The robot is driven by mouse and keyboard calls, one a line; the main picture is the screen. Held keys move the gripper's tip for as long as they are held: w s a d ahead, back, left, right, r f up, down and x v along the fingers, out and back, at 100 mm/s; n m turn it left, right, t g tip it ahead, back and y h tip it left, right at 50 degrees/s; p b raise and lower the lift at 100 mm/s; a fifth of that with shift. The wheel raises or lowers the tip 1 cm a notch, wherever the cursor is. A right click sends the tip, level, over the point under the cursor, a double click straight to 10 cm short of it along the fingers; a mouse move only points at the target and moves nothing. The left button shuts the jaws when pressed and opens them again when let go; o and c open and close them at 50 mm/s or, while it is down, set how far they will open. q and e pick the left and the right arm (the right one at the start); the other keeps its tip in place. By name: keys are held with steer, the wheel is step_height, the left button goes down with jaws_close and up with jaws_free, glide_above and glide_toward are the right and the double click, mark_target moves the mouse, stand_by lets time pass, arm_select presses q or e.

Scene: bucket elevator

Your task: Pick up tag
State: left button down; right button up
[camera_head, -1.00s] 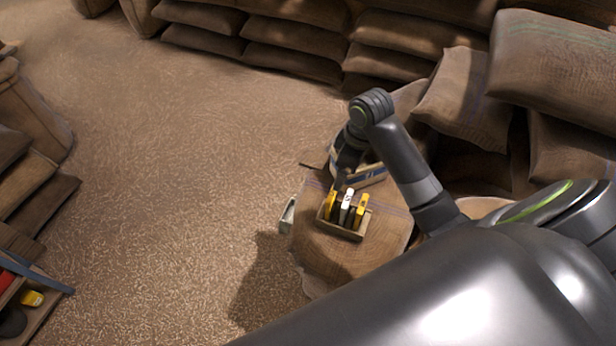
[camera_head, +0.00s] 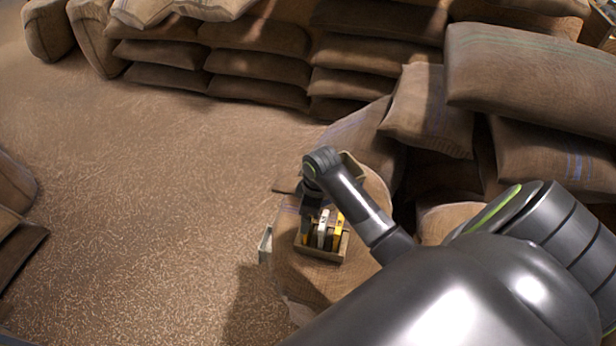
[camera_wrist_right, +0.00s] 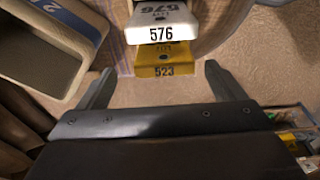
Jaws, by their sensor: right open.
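A small wooden holder (camera_head: 320,253) sits on a round burlap sack and carries upright tags: a white tag (camera_head: 323,224) with yellow tags on either side, the right yellow tag (camera_head: 338,228) in clear view. The left yellow tag is partly hidden by my right gripper (camera_head: 309,210), which is above the holder's left side. In the right wrist view, the white tag (camera_wrist_right: 160,23) reads 576 and the yellow tag (camera_wrist_right: 161,60) reads 523. My right gripper (camera_wrist_right: 157,84) is open, with its fingers on either side of the yellow 523 tag. My left gripper is out of view.
A box (camera_wrist_right: 50,45) with a blue band stands close to the left finger in the right wrist view. Stacked sacks (camera_head: 430,105) fill the back and right. The grain-strewn floor (camera_head: 150,210) on the left is clear.

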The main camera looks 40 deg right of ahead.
steer(key=shift+w+a+f+p, duration=0.1)
steer(key=shift+a+f+p, duration=0.15)
steer(key=shift+f, duration=1.05)
steer(key=shift+a+f+p, duration=0.15)
steer(key=shift+a+f, duration=0.05)
steer(key=shift+f, duration=1.05)
steer(key=c, duration=1.1)
